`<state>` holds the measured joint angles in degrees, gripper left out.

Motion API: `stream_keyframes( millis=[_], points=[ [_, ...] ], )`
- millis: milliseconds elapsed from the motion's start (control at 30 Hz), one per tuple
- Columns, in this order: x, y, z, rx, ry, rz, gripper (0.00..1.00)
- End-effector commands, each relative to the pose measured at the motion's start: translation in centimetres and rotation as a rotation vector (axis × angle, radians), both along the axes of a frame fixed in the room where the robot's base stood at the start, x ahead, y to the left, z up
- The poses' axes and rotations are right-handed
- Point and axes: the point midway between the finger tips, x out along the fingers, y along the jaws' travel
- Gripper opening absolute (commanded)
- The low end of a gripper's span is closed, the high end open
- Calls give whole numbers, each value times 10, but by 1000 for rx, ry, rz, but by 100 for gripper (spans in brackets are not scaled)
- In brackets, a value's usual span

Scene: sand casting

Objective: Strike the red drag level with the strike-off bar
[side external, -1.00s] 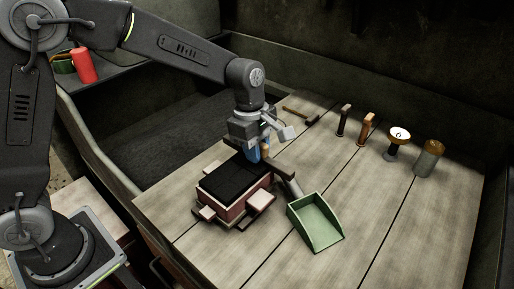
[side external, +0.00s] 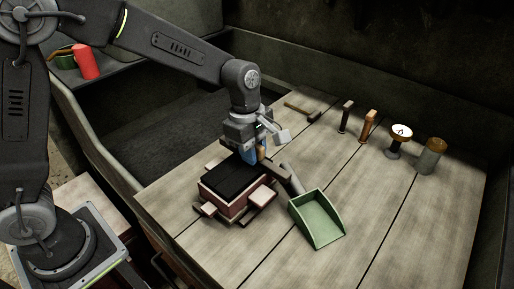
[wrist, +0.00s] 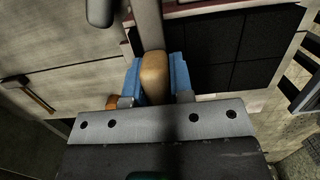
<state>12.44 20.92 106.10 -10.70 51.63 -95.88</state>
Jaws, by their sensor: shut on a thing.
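The red drag (side external: 227,207) stands on the bench, its top filled with flat black sand (side external: 232,181). In the wrist view the black sand (wrist: 232,45) lies to the right and shows thin straight lines. My gripper (side external: 256,157) is at the drag's far right corner. In the wrist view its blue fingers (wrist: 156,82) are shut on the tan handle of the strike-off bar (wrist: 148,26). The grey bar runs away from the handle beside the sand's left edge. I cannot tell whether it touches the drag's rim.
A green scoop (side external: 318,218) lies close to the right of the drag, near the bar. Pale blocks (side external: 262,197) sit against the drag. The front right bench is clear.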

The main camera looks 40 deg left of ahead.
Motion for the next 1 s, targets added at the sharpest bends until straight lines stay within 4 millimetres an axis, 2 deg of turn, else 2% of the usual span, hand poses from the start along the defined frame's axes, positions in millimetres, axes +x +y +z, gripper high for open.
stream_keyframes(
  millis=[1000],
  points=[
    [-40, 0, -2, 0, -1, 0, 0]
  ],
)
